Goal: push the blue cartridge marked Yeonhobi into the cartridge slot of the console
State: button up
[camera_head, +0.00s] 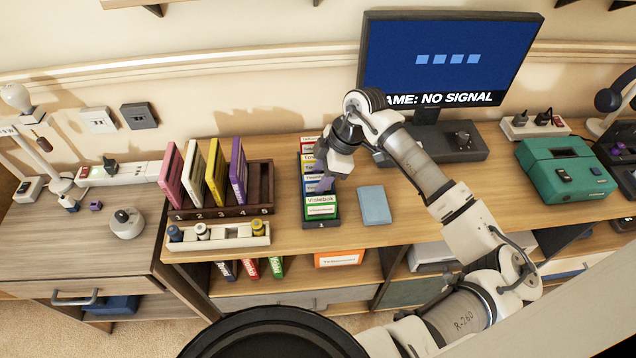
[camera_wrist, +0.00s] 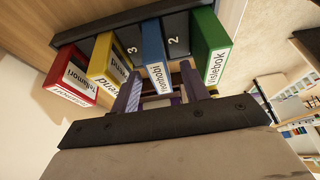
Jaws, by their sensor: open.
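The blue cartridge, whose partly visible label reads like Yeonhobi, stands in a dark numbered rack between a yellow and a green cartridge in the wrist view (camera_wrist: 153,50). My gripper's purple fingers (camera_wrist: 160,88) are open, one on either side of its labelled end. I cannot tell whether they touch it. In the head view my gripper (camera_head: 324,184) is over the rack (camera_head: 322,223) and hides part of the row. A teal box (camera_head: 565,170) with a dark slot-like opening on top, which looks like the console, sits at the right of the desk.
The green cartridge (camera_wrist: 209,50) and yellow cartridge (camera_wrist: 110,60) stand close beside the fingers. A light blue flat case (camera_head: 374,205) lies right of the rack. A monitor (camera_head: 445,60) reading NO SIGNAL stands behind my arm.

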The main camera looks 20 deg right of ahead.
jog(key=shift+x, duration=1.05)
grip_shut()
